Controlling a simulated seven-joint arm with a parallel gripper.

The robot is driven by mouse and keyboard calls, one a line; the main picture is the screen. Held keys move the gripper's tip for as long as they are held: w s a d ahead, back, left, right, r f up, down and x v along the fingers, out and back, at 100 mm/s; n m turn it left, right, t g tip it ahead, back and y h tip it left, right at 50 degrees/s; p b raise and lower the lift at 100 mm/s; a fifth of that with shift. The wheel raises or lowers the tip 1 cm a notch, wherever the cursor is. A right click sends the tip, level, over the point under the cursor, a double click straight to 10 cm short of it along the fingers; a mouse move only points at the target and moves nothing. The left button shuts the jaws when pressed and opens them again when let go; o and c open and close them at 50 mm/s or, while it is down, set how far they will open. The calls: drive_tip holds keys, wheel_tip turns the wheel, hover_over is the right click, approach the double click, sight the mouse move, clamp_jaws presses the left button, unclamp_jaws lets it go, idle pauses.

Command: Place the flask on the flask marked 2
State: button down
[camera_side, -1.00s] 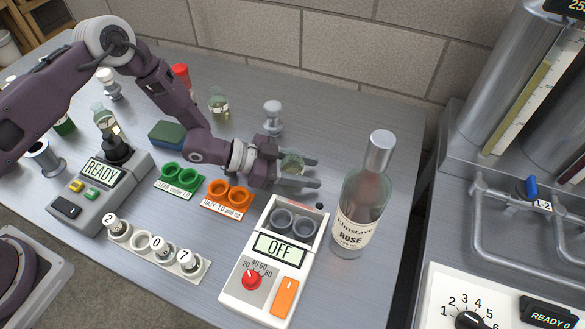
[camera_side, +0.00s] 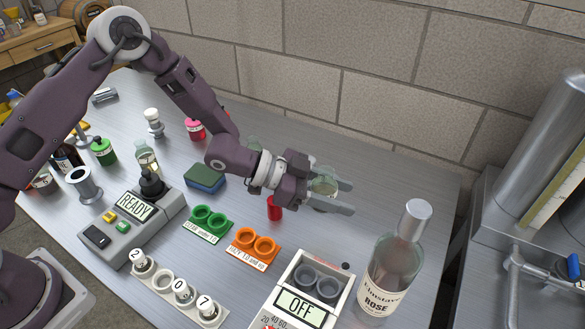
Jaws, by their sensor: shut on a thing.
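My gripper (camera_side: 335,195) is shut on a small clear flask (camera_side: 323,184) with a little pale yellow-green liquid. It holds the flask above the table, right of the orange two-hole holder and behind the scale-like box marked OFF. The fingers hide part of the flask. A white strip rack (camera_side: 162,281) at the front left holds small round-topped pieces marked 2, 0 and 7, with one hole empty. The piece marked 2 (camera_side: 140,262) stands at its left end, well away from my gripper. I cannot tell whether that piece is a flask.
An orange holder (camera_side: 241,259) and a green holder (camera_side: 205,236) stand mid-table. The OFF box (camera_side: 322,267) and a tall rosé bottle (camera_side: 385,275) stand at the front right. A red cylinder (camera_side: 274,208) stands below my wrist.

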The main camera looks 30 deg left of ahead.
drive_tip(key=w+a+r+n+t+y, duration=0.1)
drive_tip(key=w+a+r+n+t, duration=0.2)
drive_tip(key=a, duration=0.5)
drive_tip(key=w+a+r+n+t+y, duration=0.1)
drive_tip(key=w+a+r+y, duration=0.15)
drive_tip(key=w+a, duration=0.45)
drive_tip(key=w+a+r+n+t+y, duration=0.1)
drive_tip(key=w+a+r+n, duration=0.2)
drive_tip(key=a, duration=0.7)
wheel_tip(320, 180, down, 9)
drive_tip(key=a+m, duration=0.1)
drive_tip(key=shift+a+r, duration=0.15)
drive_tip(key=shift+a, duration=0.15)
drive_tip(key=shift+f, duration=0.25)
drive_tip(key=c, duration=0.7)
unclamp_jaws()
